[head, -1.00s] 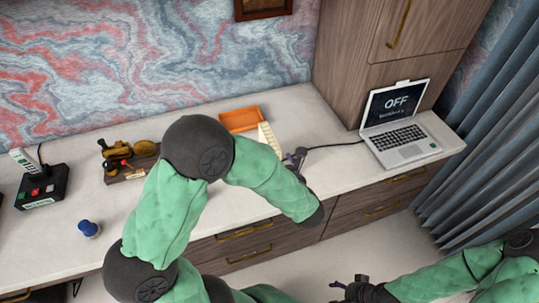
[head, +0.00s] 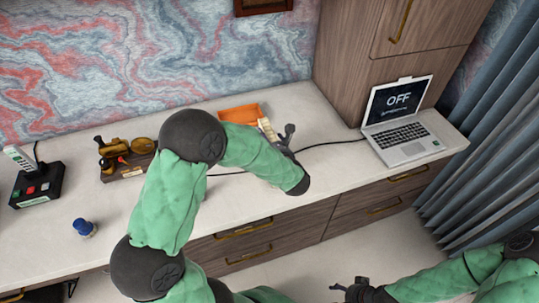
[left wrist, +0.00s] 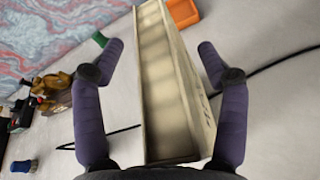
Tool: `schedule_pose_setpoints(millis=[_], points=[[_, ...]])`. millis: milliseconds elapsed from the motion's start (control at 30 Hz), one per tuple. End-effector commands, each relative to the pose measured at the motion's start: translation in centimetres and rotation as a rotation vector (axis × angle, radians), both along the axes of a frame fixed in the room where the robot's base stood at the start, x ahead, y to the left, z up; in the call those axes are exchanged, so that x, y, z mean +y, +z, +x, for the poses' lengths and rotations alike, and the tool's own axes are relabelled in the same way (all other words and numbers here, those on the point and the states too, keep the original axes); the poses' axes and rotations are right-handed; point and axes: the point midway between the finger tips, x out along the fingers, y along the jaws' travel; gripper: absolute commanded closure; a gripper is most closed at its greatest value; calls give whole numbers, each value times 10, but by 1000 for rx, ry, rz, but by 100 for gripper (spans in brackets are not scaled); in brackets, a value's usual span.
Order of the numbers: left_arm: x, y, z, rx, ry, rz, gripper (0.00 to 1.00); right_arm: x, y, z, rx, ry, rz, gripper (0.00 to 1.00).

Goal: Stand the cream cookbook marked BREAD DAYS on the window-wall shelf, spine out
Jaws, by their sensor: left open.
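The cream book (head: 266,129) is on the white counter beside the orange tray, partly hidden behind my left arm in the head view. In the left wrist view the book (left wrist: 165,80) lies lengthwise between my left fingers, with a long pale ribbed face toward the camera. Dark marks show on its right side, too slanted to read. My left gripper (head: 284,137) is open, one finger on each side of the book, with visible gaps. In the left wrist view the open fingertips (left wrist: 160,47) flank it. My right gripper (head: 352,288) hangs low at the front, small and dark. No window-wall shelf is identifiable.
An orange tray (head: 240,112) stands close behind the book. A laptop (head: 400,125) is open at the right, its cable running along the counter. A wooden stand with brown items (head: 127,158), a handset base (head: 37,184) and a blue knob-like object (head: 84,228) are at the left.

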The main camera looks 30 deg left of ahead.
Motion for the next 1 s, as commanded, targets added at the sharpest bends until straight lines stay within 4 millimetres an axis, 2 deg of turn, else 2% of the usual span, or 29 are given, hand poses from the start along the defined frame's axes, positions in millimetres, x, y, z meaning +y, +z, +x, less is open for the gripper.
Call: schedule_pose_setpoints(millis=[200, 467, 833, 1000], points=[[1, 0, 1, 0, 0, 0, 26, 0, 0, 0, 0, 0, 0, 26], [0, 0, 0, -1, 0, 0, 100, 0, 0, 0, 0, 0, 0, 26], [1, 6, 1, -6, 1, 1, 100, 0, 2, 0, 0, 0, 0, 26], [1, 22, 2, -9, 1, 1, 100, 0, 9, 0, 0, 0, 0, 26]])
